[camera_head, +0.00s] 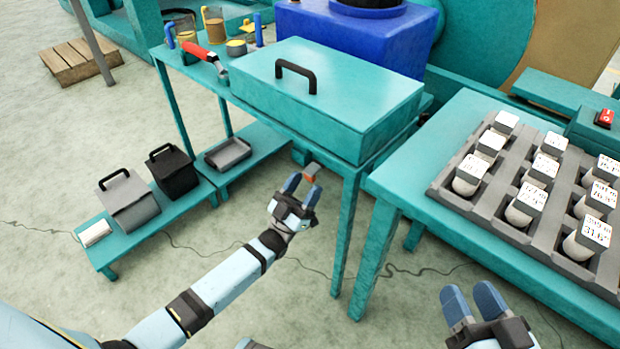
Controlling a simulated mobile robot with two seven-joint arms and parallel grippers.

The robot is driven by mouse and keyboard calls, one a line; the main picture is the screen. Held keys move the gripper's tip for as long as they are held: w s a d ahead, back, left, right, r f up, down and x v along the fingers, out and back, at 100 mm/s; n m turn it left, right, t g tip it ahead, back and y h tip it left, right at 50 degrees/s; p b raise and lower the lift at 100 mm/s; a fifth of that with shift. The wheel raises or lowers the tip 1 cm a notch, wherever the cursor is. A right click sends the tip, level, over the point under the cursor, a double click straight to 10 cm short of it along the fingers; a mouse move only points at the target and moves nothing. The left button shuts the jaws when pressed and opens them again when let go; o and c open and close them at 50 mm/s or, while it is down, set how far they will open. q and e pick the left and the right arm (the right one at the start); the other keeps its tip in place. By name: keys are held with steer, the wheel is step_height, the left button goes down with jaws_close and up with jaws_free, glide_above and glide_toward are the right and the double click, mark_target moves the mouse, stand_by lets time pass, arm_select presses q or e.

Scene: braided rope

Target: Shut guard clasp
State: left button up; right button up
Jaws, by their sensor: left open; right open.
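A small grey and orange part (311,171), which may be the clasp, shows at the tips of my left gripper (303,185), below the front edge of the teal table. I cannot tell whether the fingers touch it or whether it is shut. My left gripper is open, with its two blue fingers apart. A large teal box-shaped cover (330,90) with a black handle lies closed on the table above. My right gripper (470,292) is open and empty at the bottom right, over the floor.
A grey rack (440,190) with several labelled white-topped spools stands on the right table. A red-handled tool (197,50) and cups sit at the left table's back. A low bench (128,246) holds bins and a tray. Table legs stand close to my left gripper.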

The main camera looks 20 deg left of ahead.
mark_target(314, 172)
arm_select(q)
steer(key=shift+x, duration=1.45)
arm_select(e)
steer(key=shift+f, duration=0.45)
arm_select(q)
steer(key=shift+c, duration=0.4)
